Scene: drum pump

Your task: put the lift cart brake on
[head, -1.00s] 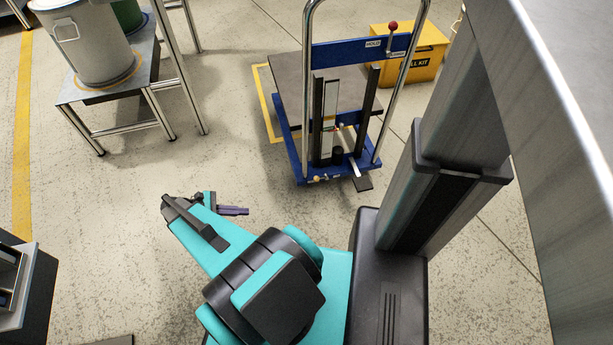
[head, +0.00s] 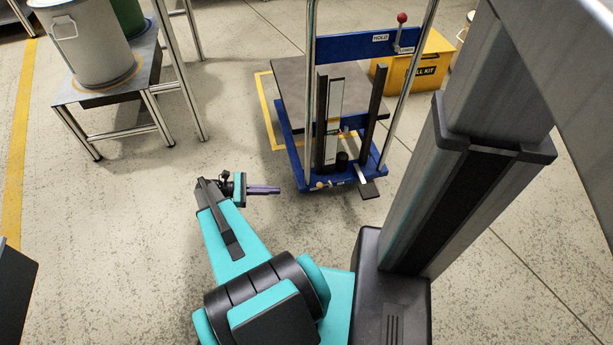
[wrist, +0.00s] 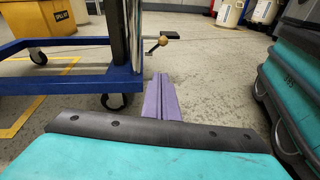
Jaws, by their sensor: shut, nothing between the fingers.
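The lift cart (head: 345,46) stands at centre right in the head view, with a blue frame, chrome uprights and a grey platform. At its near lower edge are a small tan knob (head: 320,185) and a dark foot pedal (head: 369,190). I cannot tell which of these is the brake. My gripper (head: 279,190) is shut and empty, its purple fingers pointing right, just left of the cart's near corner and apart from it. In the wrist view, the fingers (wrist: 160,78) point toward the tan knob (wrist: 163,41), beside the blue base (wrist: 90,80) and a black caster (wrist: 115,101).
A yellow spill kit box (head: 415,68) stands behind the cart. A metal bench (head: 110,105) with drums is at upper left. My grey column rises at right. The floor between bench and cart is clear.

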